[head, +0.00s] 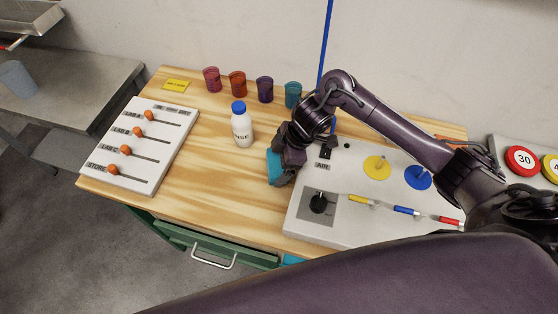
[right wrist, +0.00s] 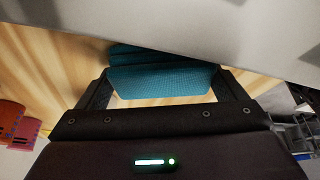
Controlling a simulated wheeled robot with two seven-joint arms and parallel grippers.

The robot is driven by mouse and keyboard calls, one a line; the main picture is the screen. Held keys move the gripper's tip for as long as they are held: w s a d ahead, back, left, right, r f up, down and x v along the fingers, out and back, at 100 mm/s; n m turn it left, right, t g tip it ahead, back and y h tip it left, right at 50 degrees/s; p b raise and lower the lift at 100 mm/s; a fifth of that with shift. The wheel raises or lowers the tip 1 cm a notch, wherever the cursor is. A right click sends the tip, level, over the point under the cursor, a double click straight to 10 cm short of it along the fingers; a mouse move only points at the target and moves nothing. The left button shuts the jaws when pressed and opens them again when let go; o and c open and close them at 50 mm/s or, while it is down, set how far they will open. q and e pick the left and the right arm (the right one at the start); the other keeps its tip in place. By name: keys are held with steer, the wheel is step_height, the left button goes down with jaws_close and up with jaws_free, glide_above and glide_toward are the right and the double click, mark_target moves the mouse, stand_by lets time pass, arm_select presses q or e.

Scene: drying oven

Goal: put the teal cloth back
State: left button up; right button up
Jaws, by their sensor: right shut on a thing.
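The teal cloth (head: 273,165) is at my right gripper (head: 284,172), over the wooden table just left of the white panel. In the right wrist view the folded cloth (right wrist: 160,78) lies between the two fingers of the gripper (right wrist: 162,88), which are shut on it. I cannot tell whether the cloth touches the table top. A bit of teal (head: 291,259) also shows at the table's front edge by the green drawer. My left gripper is not in view.
The white panel (head: 320,232) with knob and coloured handles stands right of the gripper. A white bottle (head: 242,128) with blue cap and several coloured cups (head: 264,90) stand behind. A slider board (head: 150,170) is at left. A green drawer (head: 185,238) is below the table's front edge.

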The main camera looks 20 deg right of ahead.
steer(key=o, duration=0.7)
steer(key=shift+f, duration=0.1)
steer(key=p+v, duration=0.1)
steer(key=v, duration=1.1)
